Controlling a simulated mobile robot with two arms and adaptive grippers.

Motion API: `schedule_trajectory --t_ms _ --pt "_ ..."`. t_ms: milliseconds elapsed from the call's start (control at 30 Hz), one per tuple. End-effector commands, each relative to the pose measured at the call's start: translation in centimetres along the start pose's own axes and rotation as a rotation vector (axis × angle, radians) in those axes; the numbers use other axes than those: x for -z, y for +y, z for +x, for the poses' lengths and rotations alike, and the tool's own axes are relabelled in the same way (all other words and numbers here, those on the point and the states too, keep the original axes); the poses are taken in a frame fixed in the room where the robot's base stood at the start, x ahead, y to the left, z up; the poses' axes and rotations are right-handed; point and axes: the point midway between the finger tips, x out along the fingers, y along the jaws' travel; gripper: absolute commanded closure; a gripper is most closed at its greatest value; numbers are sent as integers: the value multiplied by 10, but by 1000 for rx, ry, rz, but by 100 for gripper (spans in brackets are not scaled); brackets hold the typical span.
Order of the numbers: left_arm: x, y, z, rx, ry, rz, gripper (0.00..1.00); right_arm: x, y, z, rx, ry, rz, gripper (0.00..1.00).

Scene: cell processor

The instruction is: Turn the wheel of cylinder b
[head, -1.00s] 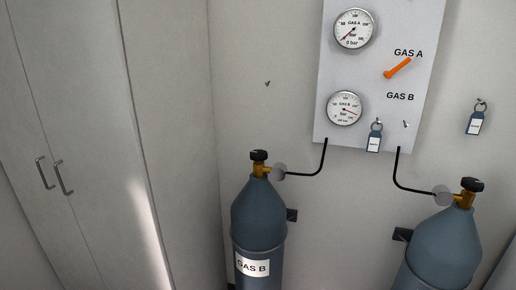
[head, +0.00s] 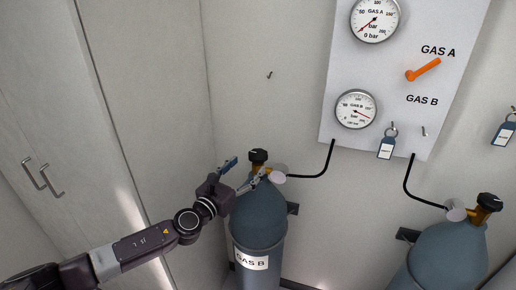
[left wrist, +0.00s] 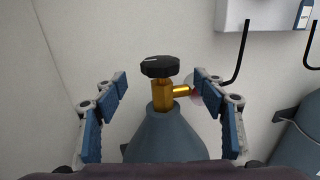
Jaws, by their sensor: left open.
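The gas B cylinder (head: 259,222) is blue-grey and stands upright, with a white "GAS B" label. Its black wheel (head: 258,155) sits on top of a brass valve. In the left wrist view the wheel (left wrist: 160,66) is in the middle, above the brass valve (left wrist: 163,96). My left gripper (head: 247,172) is open, just left of the valve. In the left wrist view its blue-padded fingers (left wrist: 160,88) stand on either side of the valve, apart from the wheel. My right gripper is not in view.
A second cylinder (head: 447,258) stands at the right. A wall panel (head: 335,95) carries two gauges, an orange lever (head: 423,70) and a hanging tag (head: 386,148). A black hose (head: 318,171) runs from the gas B valve. A pale cabinet (head: 60,120) fills the left side.

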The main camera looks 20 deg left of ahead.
Motion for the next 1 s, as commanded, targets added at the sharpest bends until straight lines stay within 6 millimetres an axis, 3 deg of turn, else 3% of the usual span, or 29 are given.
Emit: schedule_trajectory --t_ms 500,933,1000 --pt "1 0 66 -2 0 -3 36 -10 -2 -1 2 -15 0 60" --pt "2 1 75 -2 2 -5 36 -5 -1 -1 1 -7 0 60" --pt "2 1 75 -2 2 -5 43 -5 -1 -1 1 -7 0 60"
